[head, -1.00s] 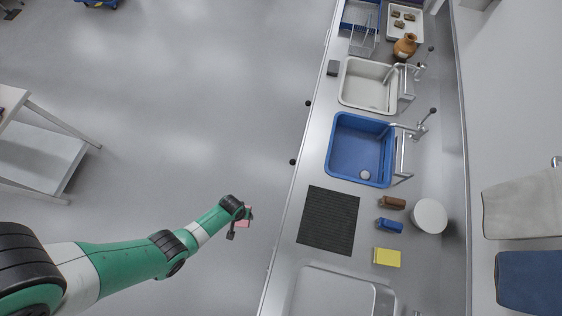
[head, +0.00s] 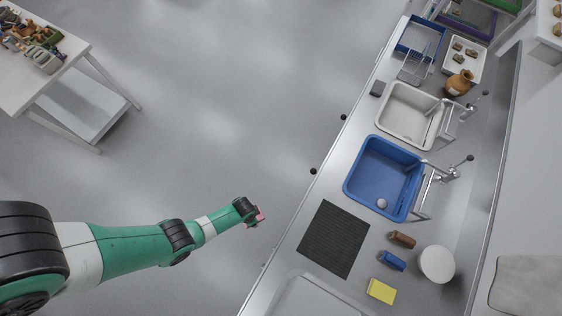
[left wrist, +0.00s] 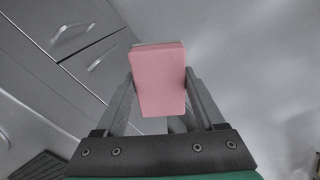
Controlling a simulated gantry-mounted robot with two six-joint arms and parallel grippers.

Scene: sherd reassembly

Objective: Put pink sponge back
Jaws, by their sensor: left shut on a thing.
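The pink sponge (left wrist: 158,82) is a small block held between the fingers of my left gripper (left wrist: 160,100). The far side of the sponge is hidden in the wrist view. My right gripper is in neither view.
The counter (head: 310,240) carries a black ribbed mat (head: 334,239), a blue basin (head: 383,178), a white basin (head: 410,115), a yellow sponge (head: 381,291), a blue block (head: 391,261), a brown block (head: 402,239) and a round white lid-like object (head: 437,264). The mat is bare.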

